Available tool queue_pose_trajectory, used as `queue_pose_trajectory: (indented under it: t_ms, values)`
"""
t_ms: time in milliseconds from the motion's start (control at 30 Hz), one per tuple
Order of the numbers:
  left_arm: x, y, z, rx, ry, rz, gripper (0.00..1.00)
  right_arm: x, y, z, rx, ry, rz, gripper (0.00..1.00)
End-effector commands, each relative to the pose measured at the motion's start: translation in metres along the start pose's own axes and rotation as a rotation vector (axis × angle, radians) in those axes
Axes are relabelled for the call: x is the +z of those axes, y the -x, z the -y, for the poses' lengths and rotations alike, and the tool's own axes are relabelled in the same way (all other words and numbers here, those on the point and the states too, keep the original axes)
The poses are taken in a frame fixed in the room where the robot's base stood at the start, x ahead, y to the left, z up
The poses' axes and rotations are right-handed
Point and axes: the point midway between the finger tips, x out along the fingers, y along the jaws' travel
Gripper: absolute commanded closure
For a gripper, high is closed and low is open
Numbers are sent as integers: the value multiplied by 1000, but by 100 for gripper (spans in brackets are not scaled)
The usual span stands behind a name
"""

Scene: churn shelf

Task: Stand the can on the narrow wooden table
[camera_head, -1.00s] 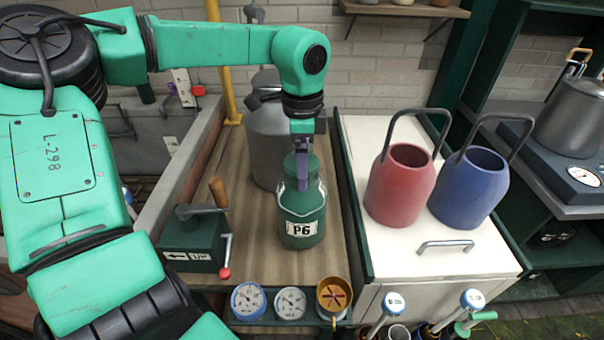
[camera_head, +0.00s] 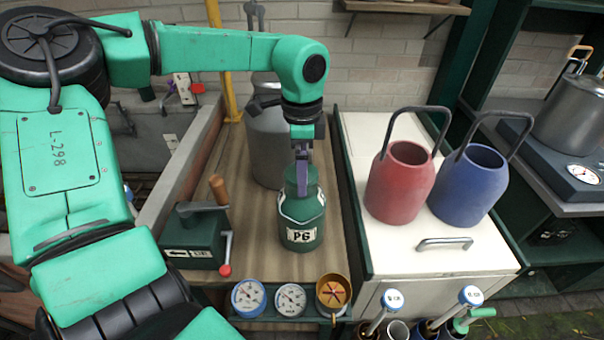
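The can (camera_head: 303,215) is dark green with a pale wire handle and a label reading P6. It stands upright on the narrow wooden table (camera_head: 240,215), right of the table's middle. My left gripper (camera_head: 302,187) reaches down from above at the can's neck, its purple finger against the near side. The fingers overlap in this view, so I cannot tell whether they are closed on the can. My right gripper is not in view.
A grey metal churn (camera_head: 267,140) stands behind the can. A green crank box (camera_head: 193,240) is at the left, with gauges (camera_head: 291,299) along the front edge. Red (camera_head: 400,185) and blue (camera_head: 468,187) cans stand on the white cabinet (camera_head: 420,250) at right.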

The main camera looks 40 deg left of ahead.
Motion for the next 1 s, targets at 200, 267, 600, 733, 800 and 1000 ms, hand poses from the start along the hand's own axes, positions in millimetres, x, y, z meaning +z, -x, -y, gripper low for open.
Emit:
queue_pose_trajectory:
  t_ms: [200, 267, 600, 733, 800, 1000]
  values:
    - [0, 59, 1, -7, 1, 0, 0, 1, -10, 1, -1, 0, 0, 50]
    - [0, 74, 0, -6, 0, 0, 0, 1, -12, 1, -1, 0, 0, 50]
    - [0, 103, 0, 0, -2, 0, 0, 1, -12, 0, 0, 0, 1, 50]
    - [0, 103, 0, 0, -2, 0, 0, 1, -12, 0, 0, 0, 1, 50]
    - [0, 103, 0, 1, -2, 0, 0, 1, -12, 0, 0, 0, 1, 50]
    - [0, 103, 0, 1, -2, 0, 0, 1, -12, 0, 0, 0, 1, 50]
